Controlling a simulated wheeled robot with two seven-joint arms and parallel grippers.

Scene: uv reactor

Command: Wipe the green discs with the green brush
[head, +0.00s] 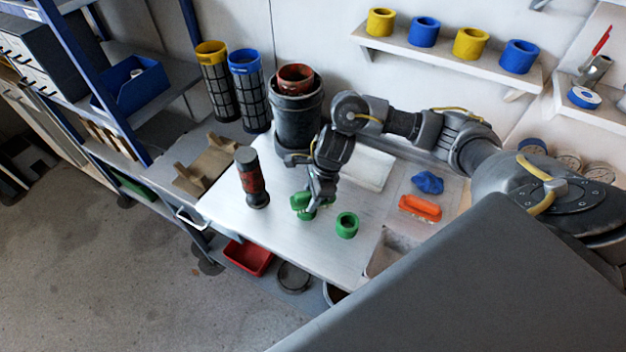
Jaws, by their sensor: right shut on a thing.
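My right gripper (316,201) reaches down over the white worktop and is shut on a green object, which looks like the green brush (300,201). The gripper hides part of it. More green shows low beside the fingers, and I cannot tell whether it is the brush or a green disc under it. A green ring-shaped disc (347,225) with a dark hole sits on the worktop, just right of the gripper and apart from it. My left gripper is not in view.
A dark cylinder with a red band (252,180) stands on the worktop (270,235) left of the gripper. A dark bucket (297,115) stands behind. An orange object (420,207) and a blue lump (427,182) lie to the right. Yellow and blue rings sit on the wall shelf (450,58).

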